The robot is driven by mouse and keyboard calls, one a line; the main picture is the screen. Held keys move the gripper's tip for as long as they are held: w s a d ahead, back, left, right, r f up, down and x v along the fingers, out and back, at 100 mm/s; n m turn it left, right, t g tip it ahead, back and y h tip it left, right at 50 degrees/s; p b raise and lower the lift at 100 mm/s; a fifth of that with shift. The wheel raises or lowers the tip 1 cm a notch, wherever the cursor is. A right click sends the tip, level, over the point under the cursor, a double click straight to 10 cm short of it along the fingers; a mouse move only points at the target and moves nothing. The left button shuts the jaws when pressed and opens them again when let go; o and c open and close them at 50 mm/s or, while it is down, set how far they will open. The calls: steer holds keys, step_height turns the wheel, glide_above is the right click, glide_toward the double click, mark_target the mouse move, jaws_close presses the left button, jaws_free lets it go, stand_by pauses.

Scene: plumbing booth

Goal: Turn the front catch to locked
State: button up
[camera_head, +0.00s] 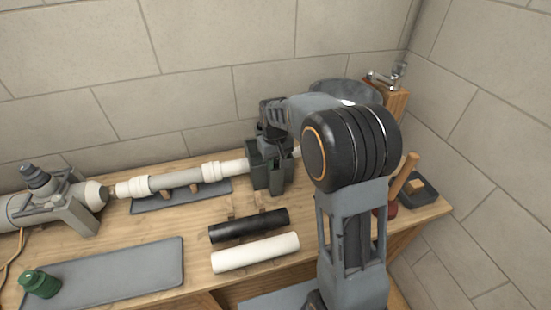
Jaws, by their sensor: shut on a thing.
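A dark green clamp block (276,180) stands on the wooden bench around the right end of a pale pipe (190,178). My gripper (266,146) reaches down from the arm onto the top of this block. Its fingers are shut at the block's top, where the front catch appears to be. The catch itself is too small and covered to make out, so its position cannot be told. My arm hides part of the area to the right of the block.
A black tube (248,225) and a white tube (255,253) lie in front of the block. A grey mat (130,272) and green jar (40,284) are at left. A grey motor-like unit (60,205) holds the pipe's left side. A wooden-handled plunger (403,175) stands at right.

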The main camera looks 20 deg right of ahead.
mark_target(275, 159)
steer(key=m, duration=0.4)
steer(key=shift+r+p, duration=0.1)
steer(key=shift+p, duration=0.25)
steer(key=shift+o, duration=0.2)
steer(key=shift+m, duration=1.5)
steer(key=shift+w, duration=0.1)
steer(key=o, duration=0.9)
steer(key=shift+d, duration=0.15)
steer(key=r, duration=0.7)
steer(key=r+p, duration=0.1)
steer(key=r, duration=0.5)
steer(key=shift+a+r, duration=0.2)
steer(key=shift+r, duration=0.2)
